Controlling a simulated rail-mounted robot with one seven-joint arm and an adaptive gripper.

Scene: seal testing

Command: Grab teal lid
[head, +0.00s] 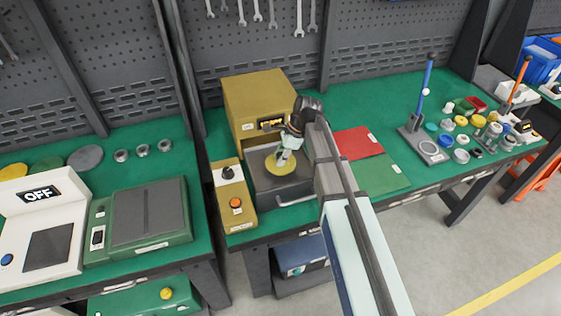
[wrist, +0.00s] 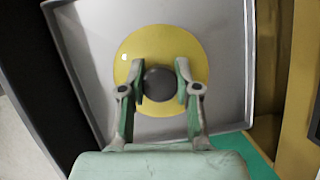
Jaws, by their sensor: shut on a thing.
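My gripper (head: 285,152) is over a pale grey tray (head: 262,185) at the front of a yellow machine. In the wrist view my gripper (wrist: 159,70) is shut on a grey round piece (wrist: 160,86), with one fingertip on each side of it. This piece is at the middle of a yellow disc (wrist: 185,42) in the tray; I cannot tell whether the two are joined. The yellow disc also shows in the head view (head: 281,166). A small teal round piece (head: 431,127), which may be the teal lid, lies on the right part of the green bench, far from my gripper.
The yellow machine (head: 258,95) stands behind the tray. A yellow control box (head: 234,196) is on its left. Red (head: 358,142) and green (head: 381,175) sheets lie to its right. A stand with a blue handle (head: 423,95) and several small caps are farther right.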

